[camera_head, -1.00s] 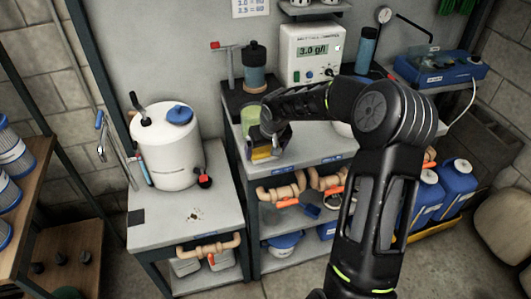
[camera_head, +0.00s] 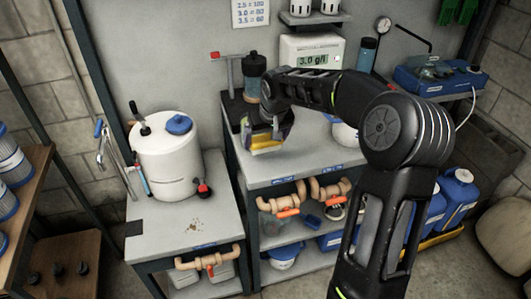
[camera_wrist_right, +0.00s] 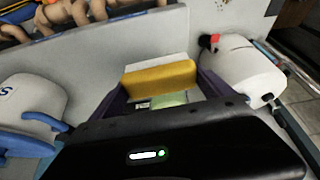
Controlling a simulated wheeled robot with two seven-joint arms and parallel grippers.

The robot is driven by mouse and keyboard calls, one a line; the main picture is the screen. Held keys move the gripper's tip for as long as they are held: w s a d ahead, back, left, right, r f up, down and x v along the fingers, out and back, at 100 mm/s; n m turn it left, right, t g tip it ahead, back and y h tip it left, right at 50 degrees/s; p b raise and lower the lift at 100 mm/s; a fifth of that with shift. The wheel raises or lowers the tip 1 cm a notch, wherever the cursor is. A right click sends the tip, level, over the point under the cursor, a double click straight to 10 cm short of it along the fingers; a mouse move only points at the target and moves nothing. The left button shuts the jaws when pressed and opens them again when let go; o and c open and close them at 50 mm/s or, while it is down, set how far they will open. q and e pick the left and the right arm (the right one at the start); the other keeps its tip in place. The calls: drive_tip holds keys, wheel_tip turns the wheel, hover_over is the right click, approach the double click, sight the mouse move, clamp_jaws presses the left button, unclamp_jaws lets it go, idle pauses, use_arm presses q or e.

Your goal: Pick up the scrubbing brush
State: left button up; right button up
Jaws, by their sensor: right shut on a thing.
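The scrubbing brush (camera_wrist_right: 158,78) shows in the right wrist view as a yellow block with a white layer along its far side. My right gripper (camera_wrist_right: 160,88) is shut on it, with a purple finger on each side. In the head view the brush (camera_head: 266,150) shows as a small yellow and pale patch under my right gripper (camera_head: 266,138), over the front left of the grey counter. A pale green part shows between the fingers; I cannot tell what it belongs to. My left gripper is in neither view.
A white tank (camera_head: 165,163) stands on the lower bench at left. A blue-grey bottle (camera_head: 254,72), a white meter (camera_head: 312,50) and a white container (camera_head: 344,136) stand around the counter (camera_head: 305,160). Tan pipes (camera_head: 283,201) run below its front edge.

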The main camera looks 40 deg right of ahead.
wheel_tip(320, 180, up, 2)
drive_tip(key=shift+r, duration=0.1)
idle(0.5)
